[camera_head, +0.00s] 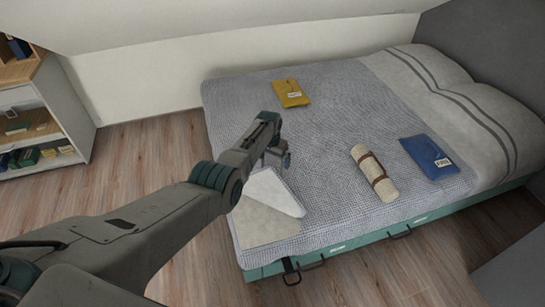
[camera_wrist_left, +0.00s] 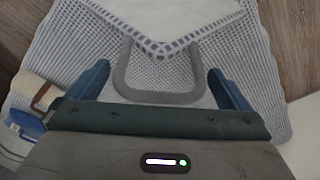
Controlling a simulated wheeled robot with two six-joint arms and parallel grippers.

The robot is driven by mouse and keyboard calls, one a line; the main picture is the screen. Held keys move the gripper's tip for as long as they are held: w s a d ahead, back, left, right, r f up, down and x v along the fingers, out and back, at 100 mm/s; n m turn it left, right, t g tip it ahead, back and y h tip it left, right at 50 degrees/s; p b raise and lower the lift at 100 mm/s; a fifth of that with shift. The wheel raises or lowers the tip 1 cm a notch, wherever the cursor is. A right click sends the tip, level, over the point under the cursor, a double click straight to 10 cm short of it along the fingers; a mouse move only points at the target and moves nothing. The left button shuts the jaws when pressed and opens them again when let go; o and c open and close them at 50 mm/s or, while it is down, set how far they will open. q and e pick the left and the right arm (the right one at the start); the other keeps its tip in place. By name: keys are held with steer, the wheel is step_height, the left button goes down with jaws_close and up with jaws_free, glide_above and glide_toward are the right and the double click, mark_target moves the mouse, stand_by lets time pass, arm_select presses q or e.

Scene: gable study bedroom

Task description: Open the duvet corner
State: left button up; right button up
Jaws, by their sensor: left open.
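The grey woven duvet (camera_head: 325,140) covers most of the bed. Its near-left corner is folded back, showing a white underside (camera_head: 275,190), with a bare beige triangle (camera_head: 255,228) beside it. In the left wrist view the white flap (camera_wrist_left: 170,14) comes to a point with a woven edge. A grey loop (camera_wrist_left: 160,97) shows at that point. My left gripper (camera_head: 279,157) is over the folded corner. In the wrist view its blue fingers (camera_wrist_left: 160,88) are apart, one on each side of the loop, with nothing clamped. My right gripper is out of view.
A yellow pouch (camera_head: 291,93), a rolled cream blanket with brown straps (camera_head: 372,172) and a blue pouch (camera_head: 429,157) lie on the duvet. A striped pillow end (camera_head: 455,100) is at right. A shelf unit (camera_head: 65,110) stands left; wooden floor (camera_head: 150,150) between is clear.

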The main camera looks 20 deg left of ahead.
arm_select(q)
steer(key=shift+r+p, duration=0.3)
steer(key=shift+r, duration=0.2)
step_height(320, 180, up, 10)
steer(key=s+p, duration=0.1)
steer(key=shift+s+a+f+p, duration=0.15)
steer(key=shift+s+p, duration=0.05)
steer(key=shift+p, duration=0.1)
steer(key=shift+f, duration=0.1)
